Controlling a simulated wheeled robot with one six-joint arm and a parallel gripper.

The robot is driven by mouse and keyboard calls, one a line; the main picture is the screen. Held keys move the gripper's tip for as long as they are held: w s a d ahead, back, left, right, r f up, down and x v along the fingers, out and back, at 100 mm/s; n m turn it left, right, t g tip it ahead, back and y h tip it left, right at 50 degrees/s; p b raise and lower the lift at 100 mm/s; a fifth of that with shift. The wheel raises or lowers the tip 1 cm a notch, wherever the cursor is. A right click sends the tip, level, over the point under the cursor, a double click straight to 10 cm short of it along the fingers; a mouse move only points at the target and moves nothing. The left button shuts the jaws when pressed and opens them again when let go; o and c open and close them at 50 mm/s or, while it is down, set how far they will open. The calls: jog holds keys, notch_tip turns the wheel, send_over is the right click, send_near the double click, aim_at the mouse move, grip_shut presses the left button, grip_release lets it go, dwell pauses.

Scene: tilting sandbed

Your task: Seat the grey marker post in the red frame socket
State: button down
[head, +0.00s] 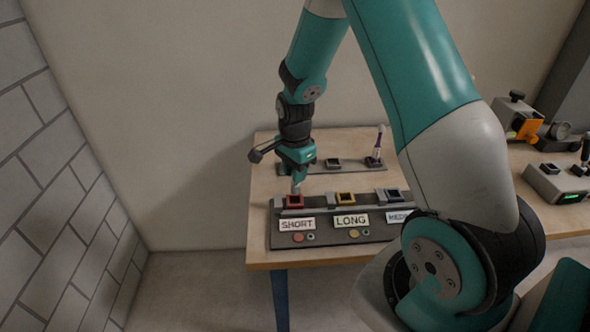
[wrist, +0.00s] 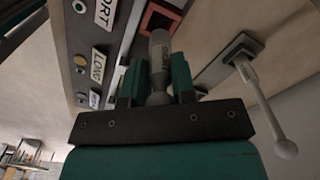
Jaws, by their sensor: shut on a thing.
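My gripper (head: 297,172) points down over the left end of the front panel. It is shut on the grey marker post (head: 297,187), which hangs roughly upright below the fingers. In the wrist view the post (wrist: 159,62) stands between the green fingers (wrist: 157,85), with its rounded knob end near the palm. The red frame socket (head: 294,202) is directly under the post, behind the SHORT label; its red edge also shows in the wrist view (wrist: 168,11) past the post's far end. I cannot tell whether the post's tip is inside the socket or just above it.
Devices (head: 560,180) stand at right.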

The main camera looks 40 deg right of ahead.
jog(key=shift+f+b, duration=1.55)
jog(key=shift+f, duration=0.75)
jog(key=c, duration=0.9)
grip_release()
jog(key=shift+o, duration=0.2)
jog(key=shift+r, duration=0.1)
